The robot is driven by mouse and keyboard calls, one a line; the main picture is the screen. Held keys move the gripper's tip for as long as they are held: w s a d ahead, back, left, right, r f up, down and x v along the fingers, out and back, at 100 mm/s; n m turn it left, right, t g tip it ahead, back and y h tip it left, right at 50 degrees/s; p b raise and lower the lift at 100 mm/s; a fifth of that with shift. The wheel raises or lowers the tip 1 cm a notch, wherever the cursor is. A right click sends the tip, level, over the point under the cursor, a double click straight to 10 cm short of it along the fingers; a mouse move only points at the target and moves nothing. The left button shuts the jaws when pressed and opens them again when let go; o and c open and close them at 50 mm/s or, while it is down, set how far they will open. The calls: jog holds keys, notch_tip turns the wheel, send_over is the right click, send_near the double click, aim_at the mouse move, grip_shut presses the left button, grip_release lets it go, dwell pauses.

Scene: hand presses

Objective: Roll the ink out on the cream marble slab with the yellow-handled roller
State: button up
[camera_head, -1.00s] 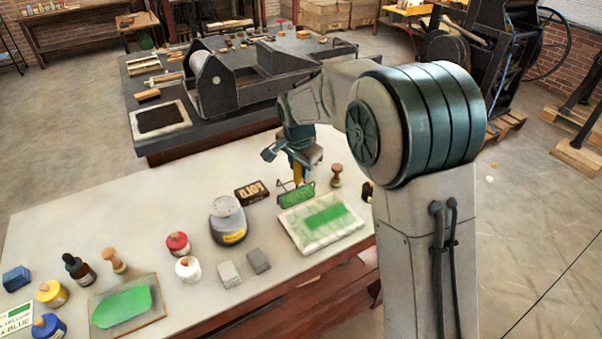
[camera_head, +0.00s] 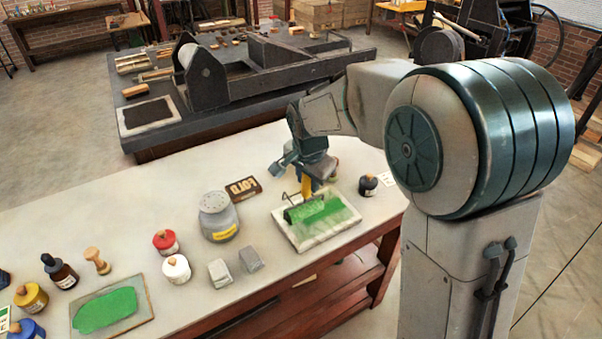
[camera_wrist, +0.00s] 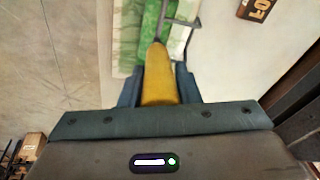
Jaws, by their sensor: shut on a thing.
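The cream marble slab (camera_head: 318,240) lies near the table's right end, with a green ink patch (camera_head: 327,212) on it. My gripper (camera_head: 307,182) is above the slab's back edge, shut on the yellow handle of the roller (camera_head: 301,211). The roller's drum is green and lies over the slab at the ink patch's left side; it seems to touch, but I cannot be sure.
A grey tin (camera_head: 219,217), a dark block with lettering (camera_head: 243,188) and two grey blocks (camera_head: 236,266) stand left of the slab. A dark jar (camera_head: 368,186) stands close to its right. A second slab with green ink (camera_head: 140,305) lies at the front left.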

jog(key=shift+s+d+f+b, duration=0.45)
jog(key=shift+s+b, duration=0.05)
jog(key=shift+s, duration=0.15)
jog(key=shift+s+d+f+b, duration=0.4)
jog(key=shift+s+d+b, duration=0.05)
jog(key=shift+s, duration=0.25)
jog(key=shift+s+d+f+b, duration=0.45)
jog(key=shift+s+b, duration=0.05)
jog(key=shift+s, duration=0.15)
jog(key=shift+f+b, duration=0.35)
jog(key=shift+f, duration=0.05)
